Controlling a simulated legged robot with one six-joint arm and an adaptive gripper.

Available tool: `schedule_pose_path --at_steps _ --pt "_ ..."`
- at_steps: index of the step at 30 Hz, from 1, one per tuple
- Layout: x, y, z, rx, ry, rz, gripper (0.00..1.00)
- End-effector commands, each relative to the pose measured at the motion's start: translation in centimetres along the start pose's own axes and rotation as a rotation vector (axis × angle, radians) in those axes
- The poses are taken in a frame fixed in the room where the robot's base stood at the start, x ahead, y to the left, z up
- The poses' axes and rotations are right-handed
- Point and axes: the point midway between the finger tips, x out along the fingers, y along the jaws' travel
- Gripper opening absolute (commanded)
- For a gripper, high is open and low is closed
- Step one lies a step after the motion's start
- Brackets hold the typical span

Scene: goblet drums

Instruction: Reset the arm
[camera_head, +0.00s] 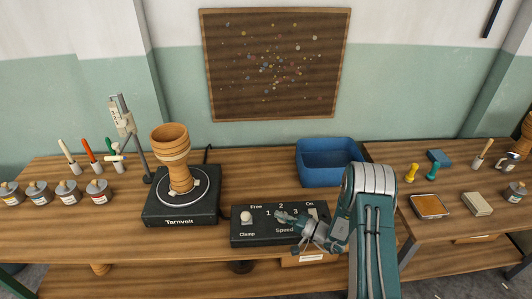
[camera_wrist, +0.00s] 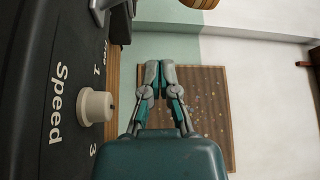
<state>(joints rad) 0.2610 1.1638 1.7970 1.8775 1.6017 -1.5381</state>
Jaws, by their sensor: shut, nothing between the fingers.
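My arm reaches in from the lower right in the head view. My gripper (camera_head: 284,216) is over the black control box (camera_head: 262,237), near its speed marks. In the wrist view my gripper (camera_wrist: 159,70) has its fingers together with nothing between them. A cream speed knob (camera_wrist: 95,107) stands beside the fingers there, apart from them. In the head view my gripper covers that part of the panel. A white clamp lever (camera_head: 246,217) shows at the box's left. A tan goblet drum (camera_head: 173,150) stands upright on the black turntable (camera_head: 180,211).
A blue bin (camera_head: 327,160) stands behind my arm. A stand with a gauge (camera_head: 121,115) is left of the drum. Several paint jars (camera_head: 68,192) and brushes line the left. A right-hand table holds a sponge tray (camera_head: 430,207) and a pale block (camera_head: 477,204). A speckled board (camera_head: 275,62) hangs behind.

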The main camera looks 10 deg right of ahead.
Motion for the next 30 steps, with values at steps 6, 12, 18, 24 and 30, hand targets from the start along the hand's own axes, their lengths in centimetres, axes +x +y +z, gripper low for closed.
schedule_pose_path --at_steps 6,12,18,24,30 --pt "0.9 -2.4 0.5 0.005 -0.065 0.012 0.00" --pt "2.4 -9.0 2.7 0.028 -0.271 0.090 0.00" --pt "2.4 -14.8 5.8 0.031 -0.455 0.222 0.00" --pt "1.2 -19.7 9.1 0.003 -0.591 0.392 0.00" --pt "-0.9 -23.7 12.2 -0.055 -0.673 0.591 0.00"
